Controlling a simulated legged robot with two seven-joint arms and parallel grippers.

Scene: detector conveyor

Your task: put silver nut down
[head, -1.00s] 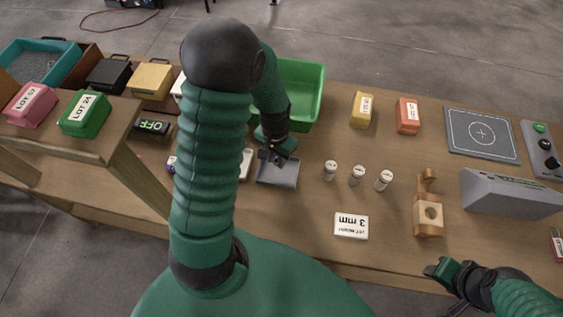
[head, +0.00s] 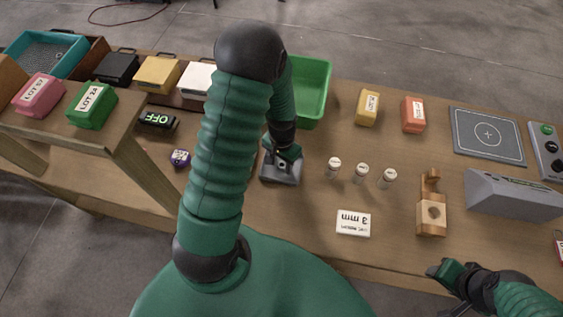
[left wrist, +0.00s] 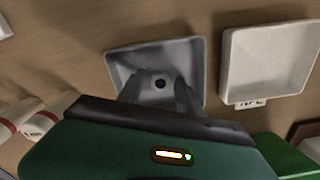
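My left gripper (head: 281,161) points down into a small grey tray (head: 291,181) in the middle of the bench. In the left wrist view its two fingers (left wrist: 160,90) stand apart inside the grey tray (left wrist: 193,47). Between them is a grey piece with a dark round hole, seemingly the silver nut (left wrist: 160,84). It is low, at or near the tray's floor. I cannot tell whether the fingers still touch it. My right gripper (head: 446,271) is near the front edge at right, away from the tray; its fingers do not show clearly.
A white tray (left wrist: 262,88) lies beside the grey one. Three capped vials (head: 361,173), a 3 mm card (head: 353,223) and a wooden holder (head: 431,212) are to the right. A green bin (head: 316,92) stands behind. A raised shelf (head: 122,118) is at left.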

